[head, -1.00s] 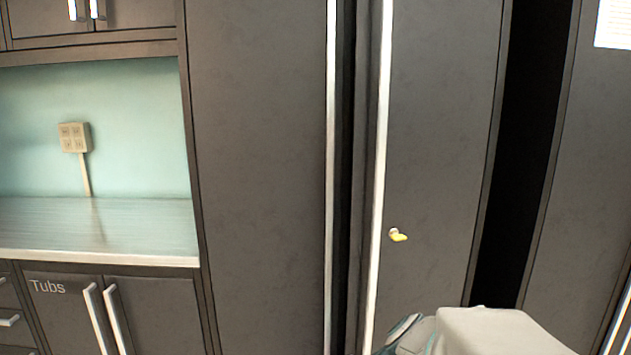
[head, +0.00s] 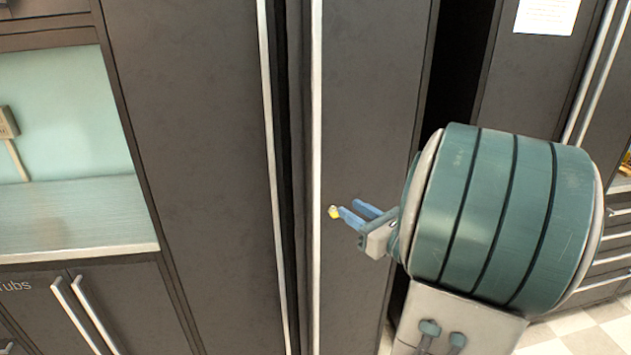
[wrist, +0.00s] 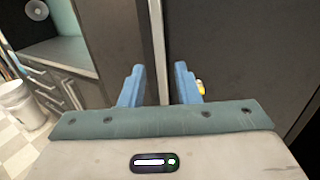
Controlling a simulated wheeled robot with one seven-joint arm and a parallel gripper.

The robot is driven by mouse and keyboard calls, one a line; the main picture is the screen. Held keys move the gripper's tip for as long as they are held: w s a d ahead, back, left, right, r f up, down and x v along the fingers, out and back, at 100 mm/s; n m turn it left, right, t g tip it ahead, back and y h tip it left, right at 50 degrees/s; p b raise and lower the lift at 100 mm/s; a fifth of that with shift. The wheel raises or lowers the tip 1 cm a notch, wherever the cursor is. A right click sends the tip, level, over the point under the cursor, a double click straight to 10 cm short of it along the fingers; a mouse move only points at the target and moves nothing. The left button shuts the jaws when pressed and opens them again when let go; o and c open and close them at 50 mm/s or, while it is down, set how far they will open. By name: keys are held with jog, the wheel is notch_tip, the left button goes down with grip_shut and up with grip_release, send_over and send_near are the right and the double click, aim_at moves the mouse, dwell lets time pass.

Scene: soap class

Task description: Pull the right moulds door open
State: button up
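The right moulds door (head: 372,90) is a tall dark grey panel with a long pale vertical handle (head: 316,110) along its left edge. A small yellow piece (head: 333,212) sticks out of the door beside the handle. My gripper (head: 346,210) is in front of this door, with its two blue fingers spread and nothing held. In the wrist view, my gripper (wrist: 158,82) has the pale handle (wrist: 157,45) showing between its fingers, and the yellow piece (wrist: 201,87) just right of the right finger. I cannot tell whether the fingers reach around the handle.
The neighbouring tall door (head: 190,120) has its own pale handle (head: 272,150), close on the left. A counter (head: 75,215) and low cupboards stand further left. A dark gap lies right of the right door. A white bucket (wrist: 15,102) stands on the floor at left in the wrist view.

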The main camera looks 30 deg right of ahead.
aim_at(318, 189)
jog(key=p+x, duration=0.1)
jog(key=x, duration=1.1)
jog(key=shift+w+a+f+p, duration=0.1)
jog(key=shift+w+a+p, duration=0.1)
jog(key=shift+w+p, duration=0.15)
grip_shut()
